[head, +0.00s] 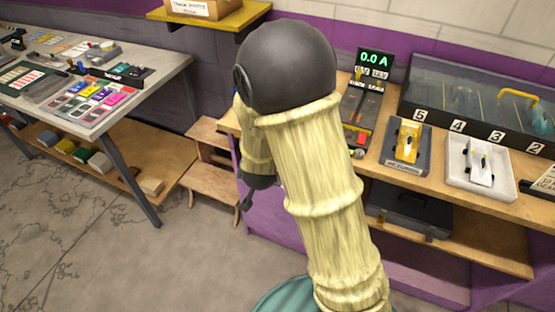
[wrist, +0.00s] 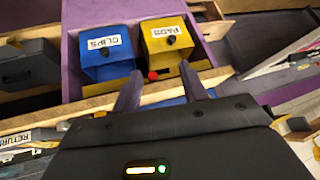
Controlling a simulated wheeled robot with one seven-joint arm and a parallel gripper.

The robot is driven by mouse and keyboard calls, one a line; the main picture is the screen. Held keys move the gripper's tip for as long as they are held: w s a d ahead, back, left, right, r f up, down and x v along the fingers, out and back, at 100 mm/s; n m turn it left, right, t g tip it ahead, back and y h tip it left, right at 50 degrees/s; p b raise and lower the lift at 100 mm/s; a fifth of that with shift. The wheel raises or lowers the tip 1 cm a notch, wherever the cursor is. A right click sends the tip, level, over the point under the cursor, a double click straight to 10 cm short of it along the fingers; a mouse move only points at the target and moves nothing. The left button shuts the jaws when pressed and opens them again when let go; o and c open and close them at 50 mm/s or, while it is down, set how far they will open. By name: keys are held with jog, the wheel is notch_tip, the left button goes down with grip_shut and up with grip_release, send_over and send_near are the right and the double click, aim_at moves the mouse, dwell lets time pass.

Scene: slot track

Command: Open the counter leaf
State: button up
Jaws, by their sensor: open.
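The wooden counter (head: 375,168) runs along the right in the head view, with a purple front. I cannot make out a seam that marks its leaf; my arm covers part of the counter. My gripper (head: 247,202) shows as a small dark tip left of my arm, by the counter's left end. In the wrist view my gripper (wrist: 160,74) is open, with nothing clearly held. A small red ball (wrist: 153,75) appears between its fingertips, near a wooden edge (wrist: 130,98); I cannot tell whether they touch it.
A blue CLIPS bin (wrist: 103,55) and a yellow bin (wrist: 172,45) sit beyond my fingers. On the counter are a grey tray with a yellow car (head: 407,145) and a white tray (head: 480,168).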

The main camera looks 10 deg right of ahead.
notch_tip(320, 180, down, 9)
jog(key=a+m+t+h+b, duration=0.2)
jog(key=t+h+b, duration=0.3)
jog(key=t+h, duration=0.2)
jog(key=shift+w+a+m+h, duration=0.15)
jog(key=shift+w+m+h, duration=0.2)
jog(key=shift+h, duration=0.85)
jog(key=shift+w, duration=0.2)
jog(key=p+x, duration=0.1)
jog(key=x, duration=1.6)
jog(key=shift+p, duration=0.35)
grip_shut()
